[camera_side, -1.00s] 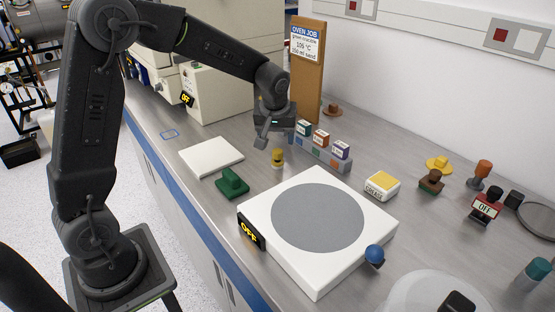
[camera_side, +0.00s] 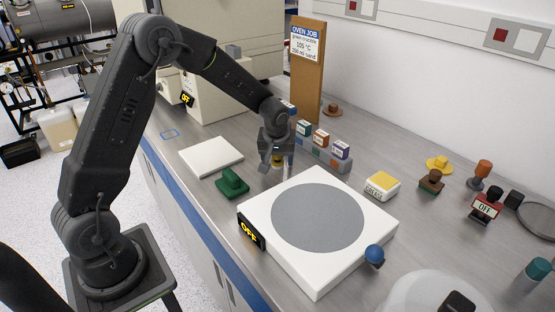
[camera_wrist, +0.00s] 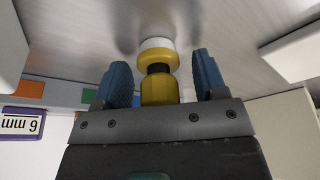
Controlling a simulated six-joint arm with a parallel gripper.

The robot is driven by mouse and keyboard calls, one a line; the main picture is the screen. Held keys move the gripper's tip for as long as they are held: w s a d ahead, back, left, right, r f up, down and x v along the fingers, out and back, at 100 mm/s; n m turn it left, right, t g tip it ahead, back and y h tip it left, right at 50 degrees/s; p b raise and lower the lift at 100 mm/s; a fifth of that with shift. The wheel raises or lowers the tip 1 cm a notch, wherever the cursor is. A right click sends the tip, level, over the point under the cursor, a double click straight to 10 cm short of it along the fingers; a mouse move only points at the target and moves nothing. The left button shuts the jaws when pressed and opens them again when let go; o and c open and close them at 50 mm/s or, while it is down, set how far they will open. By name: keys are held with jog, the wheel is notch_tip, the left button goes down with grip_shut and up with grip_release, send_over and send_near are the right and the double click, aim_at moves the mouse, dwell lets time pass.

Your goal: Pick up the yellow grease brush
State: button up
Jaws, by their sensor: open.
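The yellow grease brush (camera_side: 278,160) stands upright on the bench; my gripper partly hides it in the side view. In the wrist view the brush (camera_wrist: 159,91) shows a yellow handle, a dark neck and a wider yellow collar above a white end. My gripper (camera_side: 271,162) points down around the brush. In the wrist view its two blue fingers (camera_wrist: 162,80) are open, one on each side of the handle, with gaps on both sides.
A labelled block rack (camera_side: 322,153) stands close behind the brush. A white hotplate (camera_side: 262,210) is in front; a yellow-topped GREASE box (camera_side: 382,185) is to the right.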

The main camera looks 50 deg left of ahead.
jog(key=shift+c, duration=0.2)
jog(key=c, duration=0.9)
jog(key=shift+r, duration=0.1)
jog(key=shift+r, duration=0.5)
jog(key=r, duration=0.2)
jog(key=a+r, duration=0.1)
jog(key=shift+s+r, duration=0.35)
jog(key=shift+s, duration=0.05)
jog(key=s+a+r, duration=0.6)
jog(key=s+a, duration=0.1)
jog(key=shift+a, duration=0.4)
